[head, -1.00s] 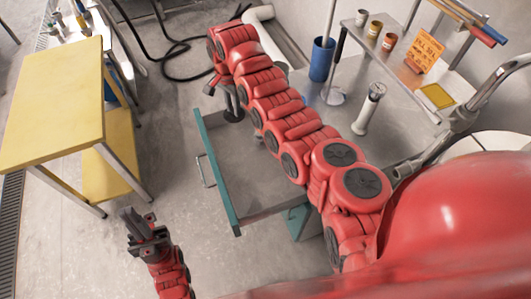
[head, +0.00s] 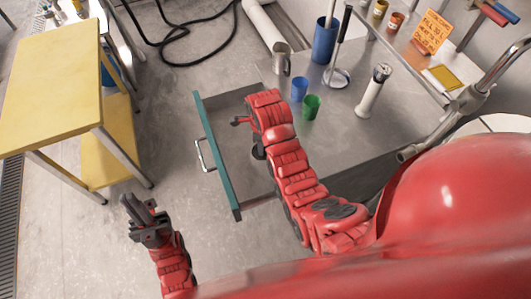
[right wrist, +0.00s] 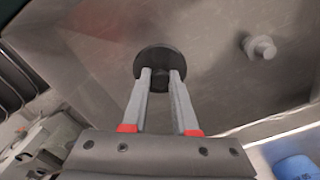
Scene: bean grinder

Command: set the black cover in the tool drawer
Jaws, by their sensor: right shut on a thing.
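The black cover (right wrist: 152,62) is a dark round disc, held between the fingertips of my right gripper (right wrist: 160,76) in the right wrist view. In the head view the cover (head: 259,152) shows as a small dark shape below my right gripper (head: 248,130), over the tool drawer. The tool drawer (head: 212,150) is pulled open, with a teal front and grey inside. The cover seems to hang above the drawer floor; the exact gap is unclear. My left gripper (head: 140,212) is left of the drawer, away from it; its finger gap is unclear.
Blue (head: 299,89) and green (head: 311,107) cups stand on the metal table just right of the drawer. A tall blue container (head: 325,40) and a white-and-black tool (head: 373,90) stand behind. A yellow table (head: 52,88) is at left. A pale knob (right wrist: 260,47) shows nearby.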

